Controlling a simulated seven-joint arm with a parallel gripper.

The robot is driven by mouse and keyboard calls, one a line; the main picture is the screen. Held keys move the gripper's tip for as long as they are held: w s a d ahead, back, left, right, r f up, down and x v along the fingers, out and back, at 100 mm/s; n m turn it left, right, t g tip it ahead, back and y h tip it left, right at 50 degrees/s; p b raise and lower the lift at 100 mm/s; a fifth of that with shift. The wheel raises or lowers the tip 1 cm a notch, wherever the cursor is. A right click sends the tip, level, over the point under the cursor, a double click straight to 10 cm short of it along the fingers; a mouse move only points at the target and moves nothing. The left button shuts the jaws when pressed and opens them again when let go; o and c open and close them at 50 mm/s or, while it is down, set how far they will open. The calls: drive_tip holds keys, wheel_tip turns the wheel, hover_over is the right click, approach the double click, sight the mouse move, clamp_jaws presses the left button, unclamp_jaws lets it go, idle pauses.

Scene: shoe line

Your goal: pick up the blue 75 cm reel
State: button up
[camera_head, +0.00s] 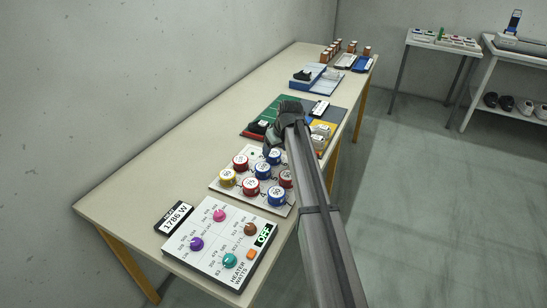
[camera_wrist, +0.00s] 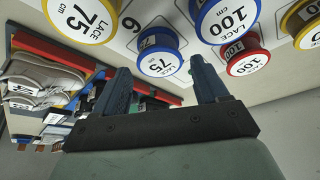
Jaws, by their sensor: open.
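The blue 75 cm reel (camera_wrist: 160,62) has a white label reading LACE 75 and stands beside a printed 6 in the wrist view. My gripper (camera_wrist: 160,68) is open. Its two dark blue fingers show to either side of this reel, with no visible grip on it; the depth between them is hard to tell. In the head view my gripper (camera_head: 275,142) is over the far end of the reel board (camera_head: 222,188). A blue reel (camera_head: 273,157) sits just below it there, its label too small to read.
Close by are a yellow-rimmed 75 reel (camera_wrist: 82,18), a blue 100 reel (camera_wrist: 228,20) and a red 100 reel (camera_wrist: 247,58). A heater panel (camera_head: 215,245) is at the table's near end. Coloured trays (camera_head: 290,115) with shoes lie beyond the board.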

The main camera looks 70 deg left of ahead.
sight(274, 153)
drive_tip(key=x, duration=0.4)
drive_tip(key=shift+f, duration=0.15)
drive_tip(key=shift+c, duration=0.2)
drive_tip(key=c, duration=0.7)
